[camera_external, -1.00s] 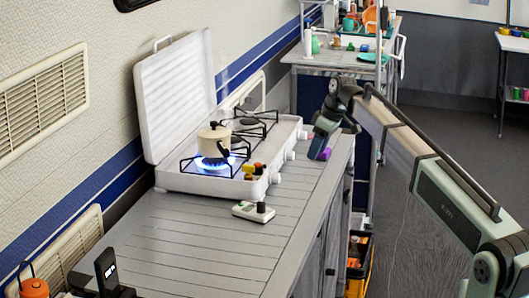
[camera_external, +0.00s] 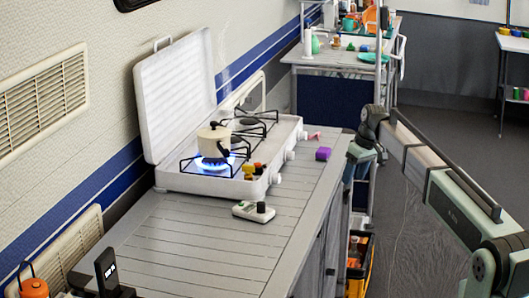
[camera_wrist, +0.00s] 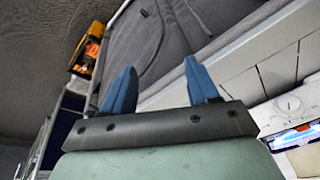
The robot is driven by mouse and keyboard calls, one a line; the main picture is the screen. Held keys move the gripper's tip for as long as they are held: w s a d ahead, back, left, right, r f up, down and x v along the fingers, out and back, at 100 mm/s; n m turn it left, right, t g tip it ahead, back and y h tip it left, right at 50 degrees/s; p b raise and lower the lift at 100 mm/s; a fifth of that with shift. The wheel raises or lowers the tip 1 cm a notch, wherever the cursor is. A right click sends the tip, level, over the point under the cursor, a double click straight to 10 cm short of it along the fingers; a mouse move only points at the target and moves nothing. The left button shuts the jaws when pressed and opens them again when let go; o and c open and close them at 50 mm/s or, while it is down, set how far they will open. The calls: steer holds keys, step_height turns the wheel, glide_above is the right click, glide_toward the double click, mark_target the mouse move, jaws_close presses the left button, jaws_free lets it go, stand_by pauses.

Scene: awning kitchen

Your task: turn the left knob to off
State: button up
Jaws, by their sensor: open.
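The white camping stove (camera_external: 215,184) stands on the counter with its lid raised. White knobs line its right-hand side; the nearest knob (camera_external: 277,179) is beside the lit burner, where a blue flame (camera_external: 213,163) burns under a cream pot (camera_external: 214,141). Two more knobs sit further back. My gripper (camera_external: 350,168) is open and empty, off the counter's right edge, apart from the knobs. In the wrist view its blue fingers (camera_wrist: 162,78) are spread. One white knob (camera_wrist: 288,104) shows at the right edge there; I cannot tell which it is.
A purple block (camera_external: 323,154) and a pink item (camera_external: 313,135) lie on the counter right of the stove. The near counter is mostly clear. An orange crate (camera_external: 358,265) is below the counter.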

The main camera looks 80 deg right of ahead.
steer(key=s+d+f+m+g, duration=0.1)
steer(key=s+f+m, duration=0.2)
steer(key=s+f, duration=0.4)
step_height(320, 180, down, 2)
steer(key=shift+s+f, duration=0.15)
steer(key=shift+s, duration=0.25)
steer(key=shift+d, duration=0.1)
steer(key=n+t+y, duration=0.4)
steer(key=t+y, duration=0.1)
steer(key=t, duration=0.7)
glide_toward(275, 178)
steer(key=x, duration=0.2)
steer(key=d+x, duration=0.1)
steer(key=x, duration=0.4)
steer(key=shift+w+d+f, duration=0.15)
steer(key=shift+f, duration=0.2)
steer(key=c, duration=1)
steer(key=shift+d+f+m+t+y, duration=0.15)
steer(key=shift+m+t+y, duration=0.2)
steer(key=shift+m, duration=0.55)
steer(key=shift+c, duration=0.2)
